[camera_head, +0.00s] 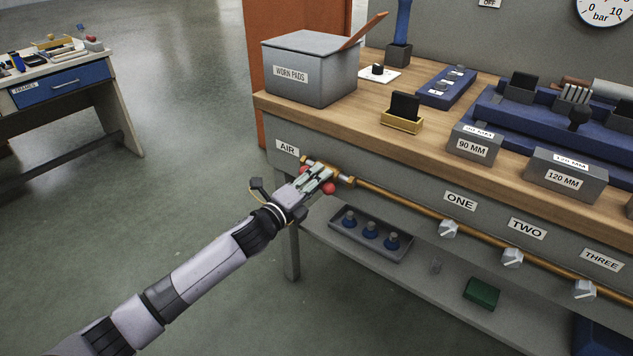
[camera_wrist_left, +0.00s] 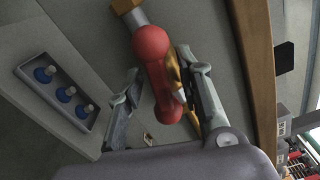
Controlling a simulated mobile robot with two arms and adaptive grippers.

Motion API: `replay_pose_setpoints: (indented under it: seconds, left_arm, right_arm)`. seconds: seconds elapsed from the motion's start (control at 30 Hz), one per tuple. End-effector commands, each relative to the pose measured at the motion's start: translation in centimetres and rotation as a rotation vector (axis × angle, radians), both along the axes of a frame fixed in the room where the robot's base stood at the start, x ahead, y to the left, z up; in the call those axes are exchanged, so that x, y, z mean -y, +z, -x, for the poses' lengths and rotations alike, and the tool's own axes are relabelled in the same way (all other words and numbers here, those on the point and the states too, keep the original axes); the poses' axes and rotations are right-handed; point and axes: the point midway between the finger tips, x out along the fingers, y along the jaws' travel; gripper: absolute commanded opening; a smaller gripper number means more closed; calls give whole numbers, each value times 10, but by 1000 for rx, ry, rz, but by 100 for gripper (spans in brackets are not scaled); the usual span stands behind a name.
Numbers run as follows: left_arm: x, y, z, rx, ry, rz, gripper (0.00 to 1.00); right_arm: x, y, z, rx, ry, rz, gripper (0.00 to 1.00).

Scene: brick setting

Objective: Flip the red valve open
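The red valve handle (camera_wrist_left: 152,60) is a bar with rounded ends, on a brass fitting (camera_head: 346,181) of the pipe below the AIR label (camera_head: 287,148). In the head view only its red ends (camera_head: 328,188) show beside my gripper. My left gripper (camera_head: 318,180) reaches in from the left at the valve. In the left wrist view its two fingers (camera_wrist_left: 160,95) are spread, with the red handle between them. A gap shows on the left finger's side; the right finger lies close to the handle, and I cannot tell if it touches. My right gripper is not in view.
A brass pipe (camera_head: 400,205) runs right along the bench front, with white knobs (camera_head: 448,229) under labels ONE, TWO and THREE. The wooden bench top (camera_head: 325,120) overhangs above. A lower shelf holds a grey tray (camera_head: 350,240) of blue-based pieces. Open floor lies left.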

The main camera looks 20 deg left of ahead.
Motion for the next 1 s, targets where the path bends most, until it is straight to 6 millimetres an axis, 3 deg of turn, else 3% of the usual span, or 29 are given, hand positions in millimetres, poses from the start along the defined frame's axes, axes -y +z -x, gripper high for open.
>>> replay_pose_setpoints:
  seconds: [0.23,0.73,1.0]
  left_arm:
    - [0,0,0,0,0,0,33]
    - [0,0,0,0,0,1,0]
    - [0,0,0,-2,0,2,0]
  right_arm:
    - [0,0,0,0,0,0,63]
    - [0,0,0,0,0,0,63]
    - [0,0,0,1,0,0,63]
